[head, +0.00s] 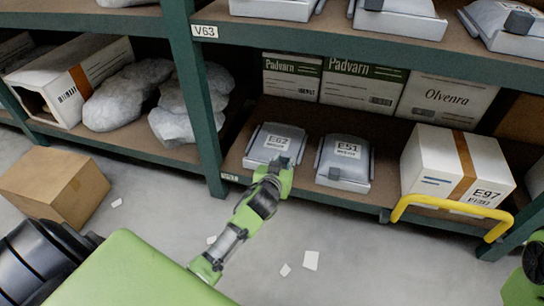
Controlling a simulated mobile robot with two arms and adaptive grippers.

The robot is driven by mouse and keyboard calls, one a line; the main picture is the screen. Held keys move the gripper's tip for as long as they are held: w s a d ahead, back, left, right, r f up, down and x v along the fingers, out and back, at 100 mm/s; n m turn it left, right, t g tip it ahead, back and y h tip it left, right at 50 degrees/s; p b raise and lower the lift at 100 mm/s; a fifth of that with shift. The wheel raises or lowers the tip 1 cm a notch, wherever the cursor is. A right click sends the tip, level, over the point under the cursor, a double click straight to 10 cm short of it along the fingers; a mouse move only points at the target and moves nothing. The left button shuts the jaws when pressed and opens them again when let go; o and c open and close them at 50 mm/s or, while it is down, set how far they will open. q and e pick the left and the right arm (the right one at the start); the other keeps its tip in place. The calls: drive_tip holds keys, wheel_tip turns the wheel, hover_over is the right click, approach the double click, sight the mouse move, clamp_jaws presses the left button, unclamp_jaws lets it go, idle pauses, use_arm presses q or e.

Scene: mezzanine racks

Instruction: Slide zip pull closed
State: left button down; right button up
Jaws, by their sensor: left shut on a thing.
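A grey pouch labelled E62 (270,139) lies on the lower shelf, left of a similar pouch labelled E51 (343,165). My left gripper (284,165) is at the front edge of the E62 pouch and is shut on a small part there, which looks like the zip pull. The gripper hides most of that part, and I cannot tell how far along the zip it sits. On the E51 pouch a dark zip pull (335,173) shows near the front. My right gripper is not clearly in view; only a green and black part shows at the right edge.
A white box labelled E97 (430,168) stands right of the pouches behind a yellow bar (452,205). A green upright (198,95) stands left of the bay. A cardboard box (55,188) and paper scraps (311,260) lie on the floor. The upper shelf (380,52) overhangs.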

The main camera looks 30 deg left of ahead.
use_arm(q)
drive_tip(key=shift+d, duration=0.15)
drive_tip(key=c, duration=1.7)
unclamp_jaws()
drive_tip(key=v, duration=1.2)
